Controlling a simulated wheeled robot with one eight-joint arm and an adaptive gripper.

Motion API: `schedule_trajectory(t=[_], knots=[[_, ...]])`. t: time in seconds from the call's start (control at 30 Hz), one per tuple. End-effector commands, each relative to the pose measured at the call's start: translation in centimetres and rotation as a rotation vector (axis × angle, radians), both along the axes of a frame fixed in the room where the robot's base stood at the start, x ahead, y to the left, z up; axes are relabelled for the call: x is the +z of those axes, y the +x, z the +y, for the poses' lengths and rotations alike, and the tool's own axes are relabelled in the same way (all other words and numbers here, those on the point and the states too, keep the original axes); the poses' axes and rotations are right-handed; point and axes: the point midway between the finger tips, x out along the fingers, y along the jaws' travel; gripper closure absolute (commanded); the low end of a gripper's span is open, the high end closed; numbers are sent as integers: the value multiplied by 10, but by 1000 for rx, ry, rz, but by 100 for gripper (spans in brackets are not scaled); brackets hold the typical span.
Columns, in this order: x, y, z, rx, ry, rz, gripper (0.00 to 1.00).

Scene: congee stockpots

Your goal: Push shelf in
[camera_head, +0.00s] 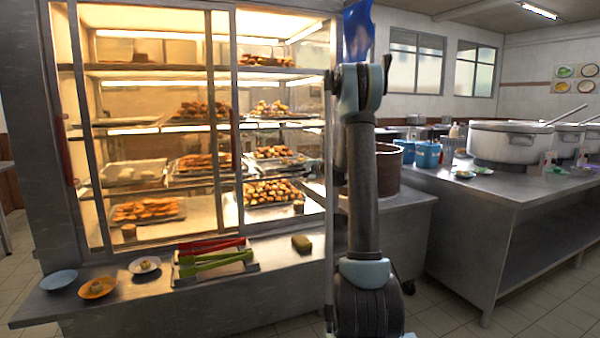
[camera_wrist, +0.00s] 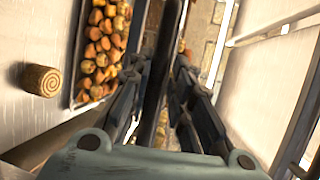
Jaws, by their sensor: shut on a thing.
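The lit glass-fronted cabinet holds several shelves of pastry trays; its lowest shelf (camera_head: 229,212) carries a tray of small rolls (camera_head: 272,192) and a lone spiral roll (camera_head: 298,207). The wrist view shows this pale shelf surface (camera_wrist: 38,130), the tray of rolls (camera_wrist: 97,45) and the spiral roll (camera_wrist: 41,80) at left. My gripper (camera_wrist: 165,75) is beside the tray, shut on a dark narrow bar (camera_wrist: 170,30) that runs between its fingers. Which part of the cabinet the bar belongs to, I cannot tell. In the head view my arm hides the gripper.
The ledge in front holds a blue plate (camera_head: 58,280), an orange plate (camera_head: 97,288), tongs (camera_head: 215,260) and a sponge (camera_head: 301,243). A steel counter (camera_head: 480,205) with large stockpots (camera_head: 508,143) stands at right. Floor shows between cabinet and counter.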

Motion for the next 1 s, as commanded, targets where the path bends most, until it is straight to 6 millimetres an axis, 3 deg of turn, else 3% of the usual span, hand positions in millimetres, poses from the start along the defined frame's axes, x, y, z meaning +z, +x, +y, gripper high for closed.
schedule_trajectory(t=[0.1, 0.3, 0.77, 0.8, 0.83, 1.0], knots=[[-3, 20, -1, -11, -7, 2, 100], [-4, 36, 4, -11, -7, 2, 100], [-4, 40, 5, -12, -7, 2, 100], [-4, 40, 5, -12, -7, 2, 77], [-4, 40, 5, -12, -7, 2, 71], [3, 34, 11, -6, -6, -4, 67]])
